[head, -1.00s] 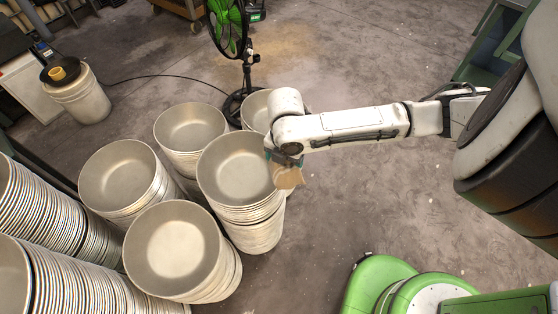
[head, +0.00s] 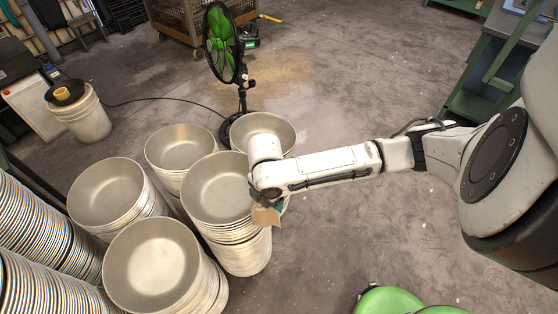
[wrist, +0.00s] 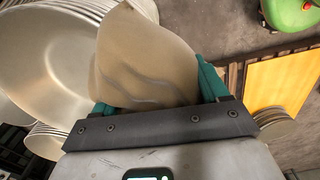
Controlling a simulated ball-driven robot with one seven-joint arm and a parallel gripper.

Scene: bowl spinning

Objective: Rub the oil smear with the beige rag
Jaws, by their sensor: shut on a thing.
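My gripper (head: 268,204) is shut on the beige rag (head: 264,216), beside the right outer side of the middle stack of metal bowls (head: 215,185), just below its rim. In the wrist view the rag (wrist: 145,60) bulges up, creased, between the teal fingers (wrist: 158,96). A pale bowl (wrist: 45,60) fills the left of that view, right beside the rag. I cannot tell whether the rag touches the bowl. I cannot make out an oil smear for sure; the rag and gripper hide part of the bowl's side.
More bowl stacks stand close around: back (head: 262,128), back left (head: 180,148), left (head: 105,190) and front (head: 150,265). A black and green fan (head: 222,40) stands behind them. A tan patch (head: 285,70) marks the floor.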

